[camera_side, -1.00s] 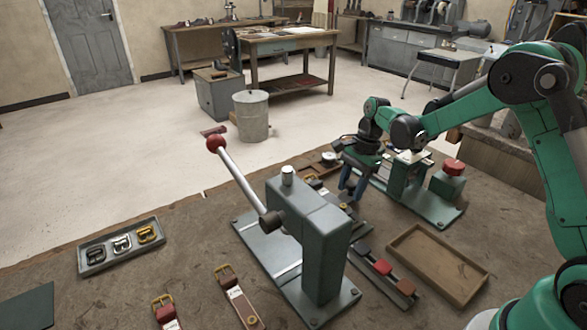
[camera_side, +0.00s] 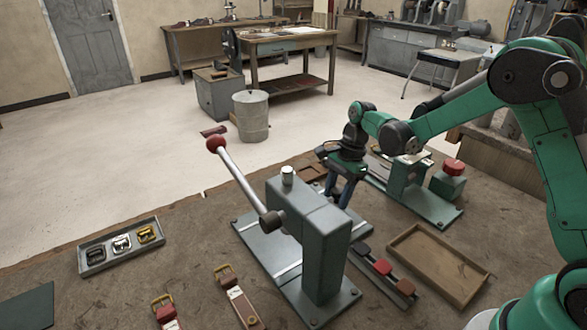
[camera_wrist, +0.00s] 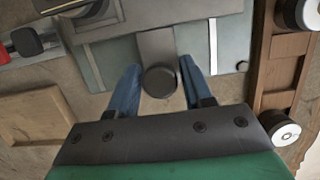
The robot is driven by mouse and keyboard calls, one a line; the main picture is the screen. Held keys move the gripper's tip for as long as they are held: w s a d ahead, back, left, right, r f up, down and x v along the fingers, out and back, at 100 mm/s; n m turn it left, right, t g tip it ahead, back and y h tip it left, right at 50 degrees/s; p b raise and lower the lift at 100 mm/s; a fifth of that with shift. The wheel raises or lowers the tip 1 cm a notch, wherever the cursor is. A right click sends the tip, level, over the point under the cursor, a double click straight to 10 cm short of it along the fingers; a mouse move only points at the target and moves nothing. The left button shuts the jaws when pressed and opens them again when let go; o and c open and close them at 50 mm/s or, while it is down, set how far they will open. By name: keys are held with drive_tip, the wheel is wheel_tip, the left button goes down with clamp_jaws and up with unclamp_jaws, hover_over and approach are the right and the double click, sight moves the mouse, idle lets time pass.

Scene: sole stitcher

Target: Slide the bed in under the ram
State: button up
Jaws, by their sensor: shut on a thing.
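The press (camera_side: 310,235) is a grey-green column on a flat base plate, with a long lever ending in a red ball (camera_side: 215,143). My gripper (camera_side: 338,198) is low behind the column, its blue fingers partly hidden by it. In the wrist view, my gripper (camera_wrist: 160,70) has its fingers on either side of a dark round knob (camera_wrist: 160,82) and is shut on it. The knob sits at the end of a grey tongue of the bed (camera_wrist: 156,43), which lies over the base plate (camera_wrist: 112,60). The ram and its spacing to the bed cannot be made out.
A rack of coloured blocks (camera_side: 381,267) and an empty brown tray (camera_side: 440,262) lie right of the press. A green device with a red knob (camera_side: 453,167) stands behind. A buckle tray (camera_side: 121,245) and straps (camera_side: 238,300) lie left and in front.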

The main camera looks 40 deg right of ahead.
drive_tip(key=shift+a, duration=2)
drive_tip(key=shift+a, duration=2)
drive_tip(key=o, duration=0.7)
drive_tip(key=shift+o, duration=0.2)
